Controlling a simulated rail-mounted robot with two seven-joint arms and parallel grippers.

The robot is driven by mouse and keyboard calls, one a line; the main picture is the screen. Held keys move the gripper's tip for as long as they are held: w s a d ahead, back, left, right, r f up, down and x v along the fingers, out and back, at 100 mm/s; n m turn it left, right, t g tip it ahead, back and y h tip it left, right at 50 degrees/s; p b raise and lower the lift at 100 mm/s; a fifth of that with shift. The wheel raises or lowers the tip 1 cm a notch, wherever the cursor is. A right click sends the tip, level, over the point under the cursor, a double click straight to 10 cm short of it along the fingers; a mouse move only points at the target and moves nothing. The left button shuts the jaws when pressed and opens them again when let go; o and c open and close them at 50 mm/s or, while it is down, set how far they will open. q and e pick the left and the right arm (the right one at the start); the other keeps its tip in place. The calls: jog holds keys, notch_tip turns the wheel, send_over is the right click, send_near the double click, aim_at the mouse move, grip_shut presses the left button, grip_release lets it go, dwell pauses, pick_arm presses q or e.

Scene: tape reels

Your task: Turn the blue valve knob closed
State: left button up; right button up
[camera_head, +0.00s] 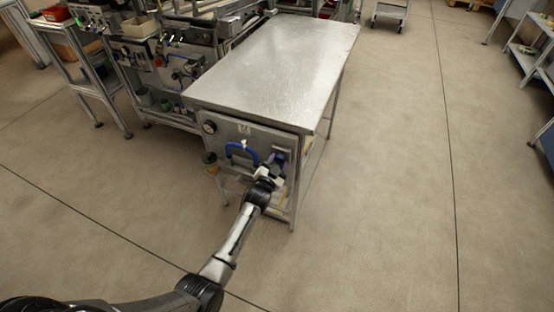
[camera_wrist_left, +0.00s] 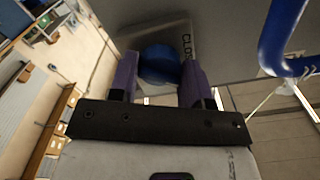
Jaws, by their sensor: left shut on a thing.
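The blue valve knob (camera_wrist_left: 160,64) sits on a metal panel in the left wrist view, with part of a dark label reading "CLO" beside it. My left gripper (camera_wrist_left: 157,80) has its two purple fingers on either side of the knob and is shut on it. In the head view my left gripper (camera_head: 273,166) reaches the front panel of the metal table near its right end, and the knob is mostly hidden behind it. My right gripper is in neither view.
A round gauge (camera_head: 209,127) is at the panel's left. The metal tabletop (camera_head: 280,60) is bare. Open floor lies to the right.

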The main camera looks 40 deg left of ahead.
pick_arm(q)
jog(key=n+p, duration=0.1)
jog(key=n, duration=0.2)
jog(key=shift+r+n+p, duration=0.1)
jog(key=shift+n+p, duration=0.95)
jog(key=shift+n, duration=1.15)
jog(key=o, duration=0.9)
jog(key=shift+s, duration=0.1)
jog(key=shift+s+d+p, duration=0.15)
jog(key=shift+s+p, duration=0.1)
jog(key=shift+p, duration=0.05)
jog(key=shift+p+v, duration=2.15)
jog(key=shift+v, duration=4.4)
